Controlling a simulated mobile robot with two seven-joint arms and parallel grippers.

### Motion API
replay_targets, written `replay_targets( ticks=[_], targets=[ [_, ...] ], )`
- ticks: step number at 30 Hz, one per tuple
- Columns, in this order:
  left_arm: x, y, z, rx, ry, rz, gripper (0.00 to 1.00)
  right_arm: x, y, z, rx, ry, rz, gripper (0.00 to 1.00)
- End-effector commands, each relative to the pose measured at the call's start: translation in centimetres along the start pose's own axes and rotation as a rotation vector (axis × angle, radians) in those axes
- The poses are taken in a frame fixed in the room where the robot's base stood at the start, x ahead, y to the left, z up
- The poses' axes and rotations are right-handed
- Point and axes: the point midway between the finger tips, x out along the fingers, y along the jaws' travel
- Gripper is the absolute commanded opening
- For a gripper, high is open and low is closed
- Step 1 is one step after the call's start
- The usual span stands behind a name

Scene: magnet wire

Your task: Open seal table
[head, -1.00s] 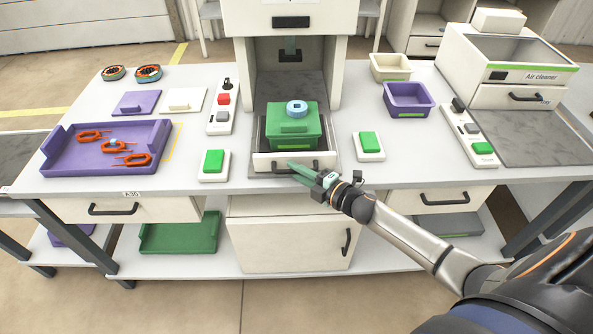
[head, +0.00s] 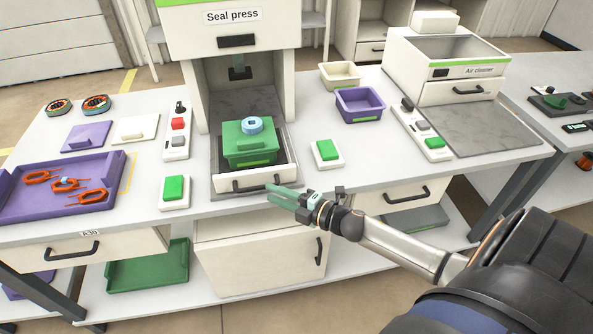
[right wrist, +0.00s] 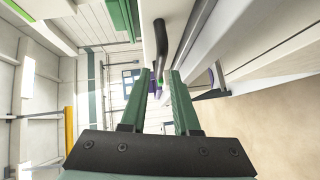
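The seal table (head: 230,198) is a pale sliding tray slid out from under the seal press (head: 236,60). Its dark handle (head: 250,184) is on the front face. A green box (head: 248,150) with a blue ring (head: 252,125) on its lid stands on it. My right gripper (head: 268,192) is just in front of the handle's right end, its green fingers apart and nothing held. In the right wrist view, the open fingers (right wrist: 160,72) point toward a dark bar handle (right wrist: 163,40), with no clear contact. My left gripper is out of view.
Green buttons (head: 175,190) (head: 326,153) flank the tray. A purple tray (head: 110,200) with orange parts lies left; a purple bin (head: 360,105) and air cleaner (head: 447,65) stand right. A drawer handle (head: 405,193) projects below the bench edge.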

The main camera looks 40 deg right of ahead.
Motion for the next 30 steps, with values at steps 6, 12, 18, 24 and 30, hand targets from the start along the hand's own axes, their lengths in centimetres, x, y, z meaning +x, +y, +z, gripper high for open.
replay_targets(
  ticks=[6, 12, 18, 24, 30],
  targets=[
    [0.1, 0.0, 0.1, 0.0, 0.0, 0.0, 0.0, -3.9, -0.1, 0.0, 0.0, 0.0, -0.002, 0.3],
    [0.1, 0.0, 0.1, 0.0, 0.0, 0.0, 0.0, -6.0, -0.1, 0.0, 0.0, 0.0, -0.001, 0.3],
    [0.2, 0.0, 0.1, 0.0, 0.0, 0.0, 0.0, -6.7, 0.0, 0.0, 0.0, 0.0, 0.0, 0.3],
    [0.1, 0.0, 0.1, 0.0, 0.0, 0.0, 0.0, -6.7, 0.0, 0.0, 0.0, 0.0, 0.001, 0.3],
    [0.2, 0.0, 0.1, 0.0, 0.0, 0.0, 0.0, -6.7, 0.0, 0.0, 0.0, 0.0, 0.0, 0.3]
  ],
)
